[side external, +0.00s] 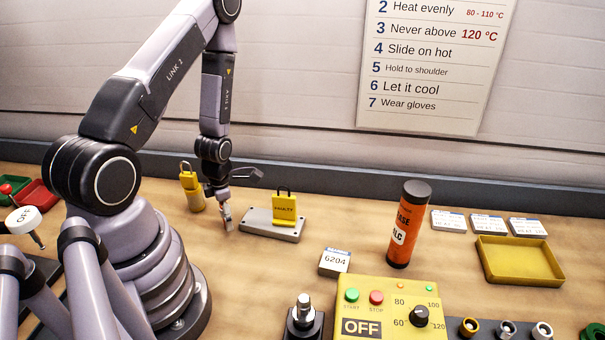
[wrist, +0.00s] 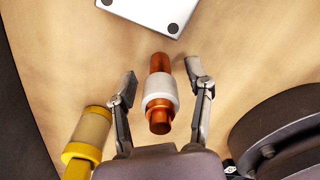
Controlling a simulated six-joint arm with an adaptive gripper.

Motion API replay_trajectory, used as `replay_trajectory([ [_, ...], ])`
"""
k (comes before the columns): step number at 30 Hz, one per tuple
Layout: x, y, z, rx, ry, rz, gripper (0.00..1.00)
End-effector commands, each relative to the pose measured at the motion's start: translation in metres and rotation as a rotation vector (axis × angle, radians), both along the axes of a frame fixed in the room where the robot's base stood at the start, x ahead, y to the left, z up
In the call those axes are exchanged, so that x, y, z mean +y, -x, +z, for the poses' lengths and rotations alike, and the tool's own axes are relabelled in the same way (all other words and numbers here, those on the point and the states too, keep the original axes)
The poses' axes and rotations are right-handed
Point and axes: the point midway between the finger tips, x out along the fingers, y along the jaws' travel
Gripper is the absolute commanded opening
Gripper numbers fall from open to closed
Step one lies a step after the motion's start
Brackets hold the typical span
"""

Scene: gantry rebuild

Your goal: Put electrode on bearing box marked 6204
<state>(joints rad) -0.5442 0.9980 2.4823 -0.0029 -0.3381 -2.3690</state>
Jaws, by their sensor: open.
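The electrode (wrist: 159,90), a copper rod with a white collar, shows in the wrist view between the fingers of my gripper (wrist: 161,76). The fingers are open, with a gap on each side of it. I cannot tell its height relative to the fingertips. In the side view my gripper (side external: 228,217) points down close to the bench, left of the grey plate, and the electrode cannot be made out there. The bearing box marked 6204 (side external: 335,262) is a small white box with a blue edge, lying on the bench to the right of and nearer than the plate.
A grey plate (side external: 258,224) bears a yellow FAULTY padlock (side external: 284,207). An orange can (side external: 407,225) stands upright beyond the 6204 box. A yellow control box (side external: 385,322) sits in front. More boxes (side external: 486,224) and a yellow tray (side external: 520,265) are right.

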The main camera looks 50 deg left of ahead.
Motion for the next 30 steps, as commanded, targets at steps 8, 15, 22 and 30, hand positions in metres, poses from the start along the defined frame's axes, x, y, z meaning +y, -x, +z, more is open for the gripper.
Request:
replay_trajectory([
  [8, 0.0001, 0.0003, -0.0106, 0.001, -0.001, -0.001, 0.52],
  [15, 0.0001, 0.0002, -0.0103, 0.001, -0.001, -0.001, 0.31],
  [22, 0.0001, 0.0002, -0.0101, 0.001, -0.001, -0.001, 0.01],
  [30, 0.0001, 0.0002, -0.01, 0.001, -0.001, -0.001, 0.0],
])
